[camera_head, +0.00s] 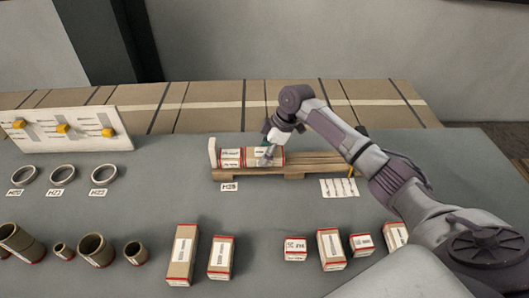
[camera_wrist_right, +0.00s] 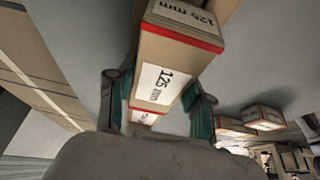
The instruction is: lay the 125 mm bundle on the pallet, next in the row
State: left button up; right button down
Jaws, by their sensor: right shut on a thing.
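My right gripper (camera_head: 268,153) is over the wooden pallet (camera_head: 320,161), shut on a kraft bundle (camera_head: 278,157) with red edges. In the right wrist view its fingers (camera_wrist_right: 160,104) stand on either side of a bundle (camera_wrist_right: 180,55) labelled 125 mm. In the head view, the held bundle is at the pallet's left half, beside another bundle (camera_head: 231,158) near the white end stop (camera_head: 212,152). I cannot tell whether the held bundle touches the deck or its neighbour. My left gripper is not in view.
The pallet's right half is bare. In front stand several bundles, among them a tall one (camera_head: 182,254) and a small one (camera_head: 295,249). Cores (camera_head: 95,249) and rings (camera_head: 62,174) lie at left. A white panel (camera_head: 66,130) with yellow sliders stands behind the rings.

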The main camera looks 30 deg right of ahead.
jog(key=shift+f, duration=0.15)
jog(key=shift+c, duration=1.9)
grip_release()
jog(key=v, duration=1.2)
